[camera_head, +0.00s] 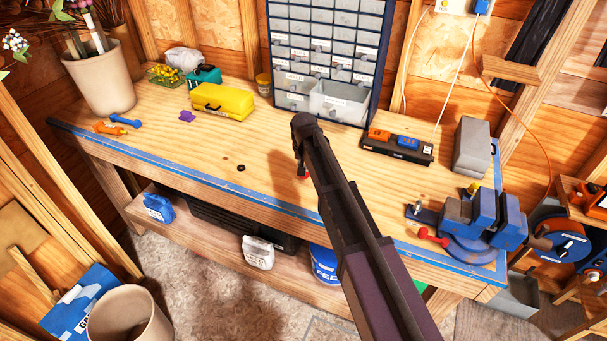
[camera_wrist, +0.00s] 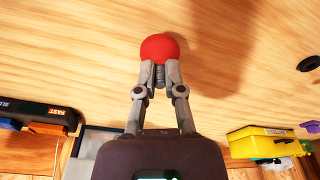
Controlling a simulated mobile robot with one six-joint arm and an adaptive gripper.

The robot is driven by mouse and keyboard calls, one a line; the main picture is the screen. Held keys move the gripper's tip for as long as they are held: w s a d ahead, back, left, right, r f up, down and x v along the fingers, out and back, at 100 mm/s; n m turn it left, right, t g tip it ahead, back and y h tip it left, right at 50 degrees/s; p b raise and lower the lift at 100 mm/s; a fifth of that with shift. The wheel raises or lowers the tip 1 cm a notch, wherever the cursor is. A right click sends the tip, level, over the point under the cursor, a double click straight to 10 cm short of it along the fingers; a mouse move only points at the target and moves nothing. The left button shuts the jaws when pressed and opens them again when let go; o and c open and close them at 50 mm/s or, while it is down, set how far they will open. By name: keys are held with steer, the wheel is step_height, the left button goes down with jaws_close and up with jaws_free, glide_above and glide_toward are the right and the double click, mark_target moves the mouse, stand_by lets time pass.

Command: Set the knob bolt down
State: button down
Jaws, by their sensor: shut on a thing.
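The knob bolt (camera_wrist: 160,47) has a round red head, and its dark threaded shank sits between my fingertips in the wrist view. My gripper (camera_wrist: 159,76) is shut on it over the wooden workbench (camera_wrist: 75,50). In the head view my arm hides most of the gripper, and only a small red part of the knob bolt (camera_head: 304,175) shows beside it, above the middle of the workbench (camera_head: 270,205). I cannot tell whether the knob bolt touches the wood.
A small black ring (camera_head: 241,168) lies to the left on the bench. A yellow case (camera_head: 222,102) and a drawer cabinet (camera_head: 329,55) stand behind. A black tray (camera_head: 397,149) and a blue vise (camera_head: 480,223) are to the right. The bench around the gripper is clear.

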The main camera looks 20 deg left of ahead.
steer(key=shift+f+b, duration=0.7)
steer(key=shift+f, duration=0.35)
steer(key=shift+f, duration=0.15)
steer(key=c, duration=0.8)
jaws_free()
steer(key=shift+o, duration=0.2)
step_height(320, 180, up, 12)
steer(key=s+p, duration=0.1)
steer(key=p, duration=1.1)
steer(key=shift+s+d, duration=0.3)
steer(key=shift+s, duration=0.05)
steer(key=shift+d, duration=0.1)
